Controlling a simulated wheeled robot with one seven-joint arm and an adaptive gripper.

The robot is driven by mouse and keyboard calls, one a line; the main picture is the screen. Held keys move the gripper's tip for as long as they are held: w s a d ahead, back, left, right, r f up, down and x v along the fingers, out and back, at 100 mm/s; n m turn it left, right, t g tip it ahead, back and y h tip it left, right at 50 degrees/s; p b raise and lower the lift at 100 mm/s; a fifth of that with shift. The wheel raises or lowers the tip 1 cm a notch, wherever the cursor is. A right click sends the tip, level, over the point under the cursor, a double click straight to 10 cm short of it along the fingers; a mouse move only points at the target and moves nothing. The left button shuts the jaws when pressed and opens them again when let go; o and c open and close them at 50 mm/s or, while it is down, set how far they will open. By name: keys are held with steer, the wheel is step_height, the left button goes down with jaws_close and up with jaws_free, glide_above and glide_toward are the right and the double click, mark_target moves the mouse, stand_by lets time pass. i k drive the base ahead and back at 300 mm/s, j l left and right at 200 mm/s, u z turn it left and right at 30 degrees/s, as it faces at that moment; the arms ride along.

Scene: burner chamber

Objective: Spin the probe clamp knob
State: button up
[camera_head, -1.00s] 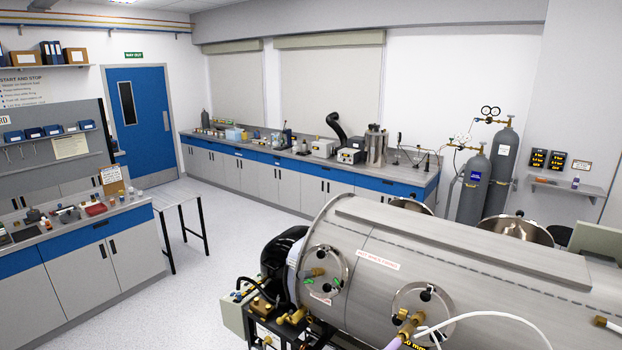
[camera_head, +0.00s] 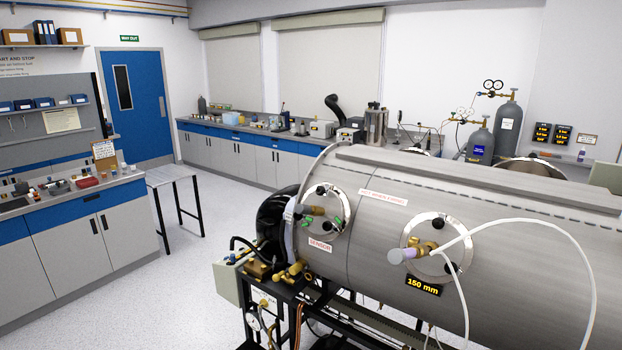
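The steel burner chamber (camera_head: 480,205) fills the right of the view. On its side is a round probe port (camera_head: 465,238) with black knobs around its rim. A brass fitting (camera_head: 424,247) sticks out of this port, with a lavender-ended probe (camera_head: 402,256) in it and a white hose looping to the right. One black knob (camera_head: 438,224) is at the port's top. I cannot tell which knob is the clamp's. A "150 mm" label (camera_head: 423,286) is below the port. My gripper is not in view.
A second round port (camera_head: 324,212) with green-tipped fittings is at the chamber's left end. A black frame with brass valves (camera_head: 290,272) stands below it. Gas cylinders (camera_head: 508,125) are behind. Open floor (camera_head: 150,275) lies left, between the chamber and a bench (camera_head: 85,240) and small table (camera_head: 170,175).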

mark_target(413, 240)
steer(key=j, duration=0.45)
steer(key=j+z, duration=0.25)
steer(key=j, duration=0.3)
steer(key=j+z, duration=0.25)
steer(key=j, duration=0.3)
steer(key=k+j+z, duration=0.25)
steer(key=j, duration=0.25)
steer(key=i+z, duration=0.1)
steer(key=z, duration=0.35)
